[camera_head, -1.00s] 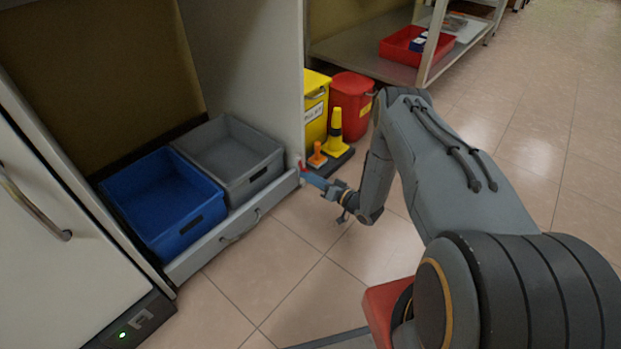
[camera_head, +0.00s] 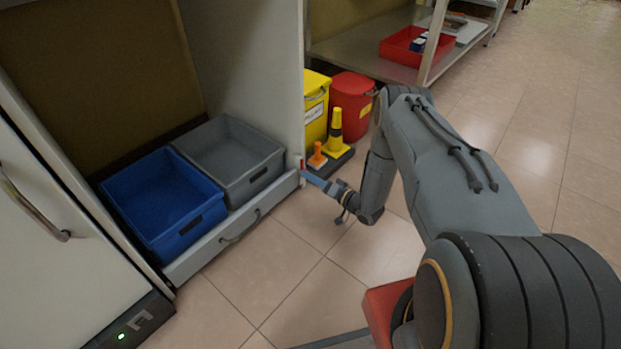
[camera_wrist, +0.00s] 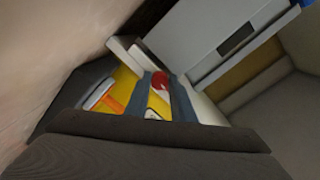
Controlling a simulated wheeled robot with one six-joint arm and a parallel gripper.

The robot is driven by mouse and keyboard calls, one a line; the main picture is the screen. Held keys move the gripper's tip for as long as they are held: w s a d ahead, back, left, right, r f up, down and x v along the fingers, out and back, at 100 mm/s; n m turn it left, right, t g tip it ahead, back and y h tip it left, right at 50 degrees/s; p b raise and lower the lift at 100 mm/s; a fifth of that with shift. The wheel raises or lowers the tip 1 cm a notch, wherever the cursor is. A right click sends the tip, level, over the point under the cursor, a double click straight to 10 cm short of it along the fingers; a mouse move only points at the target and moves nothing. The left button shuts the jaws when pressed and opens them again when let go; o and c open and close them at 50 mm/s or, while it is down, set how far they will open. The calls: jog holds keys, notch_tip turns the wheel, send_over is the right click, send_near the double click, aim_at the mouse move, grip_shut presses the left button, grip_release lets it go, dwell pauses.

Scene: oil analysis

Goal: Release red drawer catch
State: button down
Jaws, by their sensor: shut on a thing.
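The red drawer catch (camera_head: 302,162) is a small red piece at the right end of the grey drawer front (camera_head: 212,246), by the cabinet's side panel. In the wrist view the red catch (camera_wrist: 160,79) shows between my two blue-grey fingers. My gripper (camera_head: 308,177) is at that drawer corner, shut on the catch. In the wrist view my gripper (camera_wrist: 161,88) hides part of it. A blue bin (camera_head: 128,190) and a grey bin (camera_head: 262,172) sit in the low drawer.
A yellow bin (camera_head: 315,110), a red bin (camera_head: 352,88) and a yellow cone (camera_head: 336,127) stand just right of the cabinet, close behind my gripper. A white door (camera_head: 45,240) stands at the left. The tiled floor in front is clear.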

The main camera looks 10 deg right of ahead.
jog(key=c, duration=1.5)
grip_release()
jog(key=p+v, duration=0.3)
jog(key=v, duration=0.5)
jog(key=shift+w+f, duration=0.1)
